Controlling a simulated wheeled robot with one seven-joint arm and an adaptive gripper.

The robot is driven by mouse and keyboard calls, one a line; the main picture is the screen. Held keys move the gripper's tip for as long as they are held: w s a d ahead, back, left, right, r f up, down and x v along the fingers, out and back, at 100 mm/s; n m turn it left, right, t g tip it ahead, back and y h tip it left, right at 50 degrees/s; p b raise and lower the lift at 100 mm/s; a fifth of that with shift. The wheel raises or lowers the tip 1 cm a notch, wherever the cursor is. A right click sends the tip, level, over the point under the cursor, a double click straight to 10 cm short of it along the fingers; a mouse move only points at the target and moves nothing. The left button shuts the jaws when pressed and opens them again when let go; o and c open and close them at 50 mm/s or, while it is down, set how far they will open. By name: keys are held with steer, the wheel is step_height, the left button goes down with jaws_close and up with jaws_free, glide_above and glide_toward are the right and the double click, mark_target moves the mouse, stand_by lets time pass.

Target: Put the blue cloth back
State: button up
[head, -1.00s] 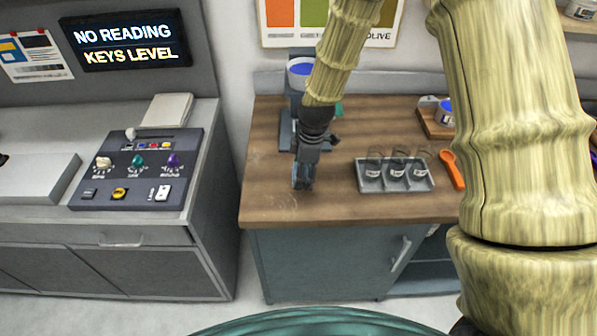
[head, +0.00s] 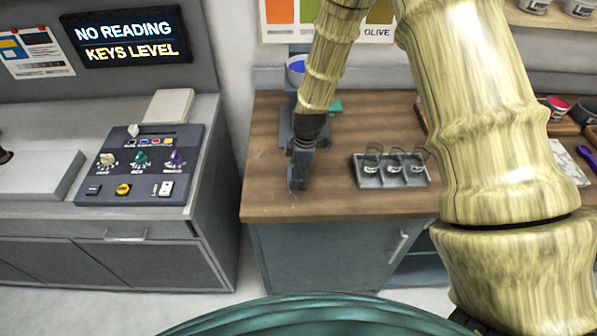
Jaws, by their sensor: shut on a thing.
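My gripper (head: 298,181) points down low over the left front part of the wooden worktop (head: 262,170). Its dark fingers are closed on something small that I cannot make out. I cannot pick out the blue cloth for certain in the head view; any part of it in the fingers is too small and dark to tell. A small green-teal piece (head: 335,105) lies at the back of the worktop, partly behind my arm.
A grey tray (head: 391,184) with small glass jars stands right of my gripper. A stand with a blue-filled cup (head: 296,70) is behind my gripper. A control panel (head: 141,165) is on the left counter. A purple spoon (head: 568,161) is at far right. My arm hides the right middle.

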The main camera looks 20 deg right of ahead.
steer(key=shift+f, duration=0.2)
steer(key=o, duration=1)
steer(key=shift+r, duration=0.1)
step_height(320, 180, up, 12)
steer(key=d+b, duration=0.1)
steer(key=b, duration=0.4)
steer(key=shift+s+d, duration=0.2)
